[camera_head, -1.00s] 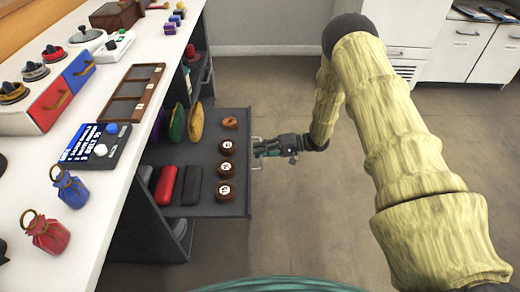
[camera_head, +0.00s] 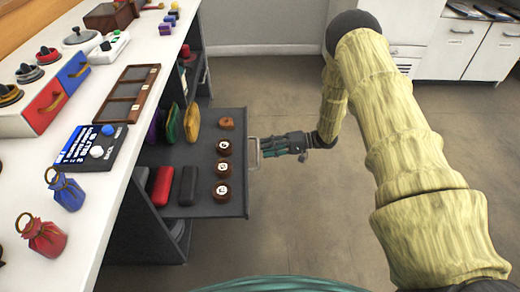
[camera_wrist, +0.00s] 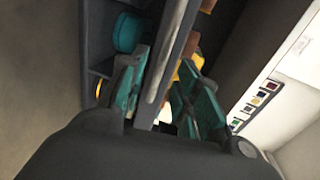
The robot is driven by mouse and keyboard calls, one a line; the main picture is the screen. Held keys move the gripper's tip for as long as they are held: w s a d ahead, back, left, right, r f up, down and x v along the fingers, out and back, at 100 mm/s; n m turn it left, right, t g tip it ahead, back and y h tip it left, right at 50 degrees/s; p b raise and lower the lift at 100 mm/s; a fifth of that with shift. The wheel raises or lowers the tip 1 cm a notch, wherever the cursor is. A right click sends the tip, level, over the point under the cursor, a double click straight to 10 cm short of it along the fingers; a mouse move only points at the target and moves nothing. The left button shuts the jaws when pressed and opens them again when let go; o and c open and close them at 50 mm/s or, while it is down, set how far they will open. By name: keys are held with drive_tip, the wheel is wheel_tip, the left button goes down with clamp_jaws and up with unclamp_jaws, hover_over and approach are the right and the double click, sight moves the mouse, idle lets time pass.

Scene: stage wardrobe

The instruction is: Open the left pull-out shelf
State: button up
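The left pull-out shelf (camera_head: 210,178) is a dark grey board standing out from under the white counter. Its pale metal handle (camera_head: 254,152) is on the front edge. My gripper (camera_head: 264,148) is just in front of the handle, pointing left toward it. In the wrist view my gripper's teal fingers (camera_wrist: 165,95) are spread apart. A long grey bar (camera_wrist: 174,50), which looks like the handle or the shelf's front edge, runs between them, with room beside it. Whether a finger touches it I cannot tell.
The shelf carries several round brown pieces (camera_head: 223,168), red (camera_head: 162,186) and dark cases, and upright yellow (camera_head: 192,122) and green pouches. The white counter (camera_head: 112,190) holds bags, a control box and small drawers. Floor right of the shelf is clear. White cabinets (camera_head: 470,48) stand at the back.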

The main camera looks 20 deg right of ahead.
drive_tip(key=v, duration=0.7)
drive_tip(key=shift+d, duration=0.3)
drive_tip(key=shift+s, duration=0.1)
drive_tip(key=s+a+f+t+h, duration=0.4)
drive_tip(key=s+a+f+h, duration=0.5)
drive_tip(key=f, duration=0.4)
drive_tip(key=s+a+f+n+g+h, duration=0.1)
drive_tip(key=s+g+h, duration=0.25)
drive_tip(key=s, duration=1.25)
drive_tip(key=s+a+f+n+g+h, duration=0.15)
drive_tip(key=s+g, duration=0.25)
drive_tip(key=s, duration=1.3)
wheel_tip(320, 180, up, 29)
drive_tip(key=h+p, duration=0.1)
drive_tip(key=p, duration=2.7)
drive_tip(key=shift+s+d+g+p, duration=0.3)
drive_tip(key=shift+s+g+p, duration=0.05)
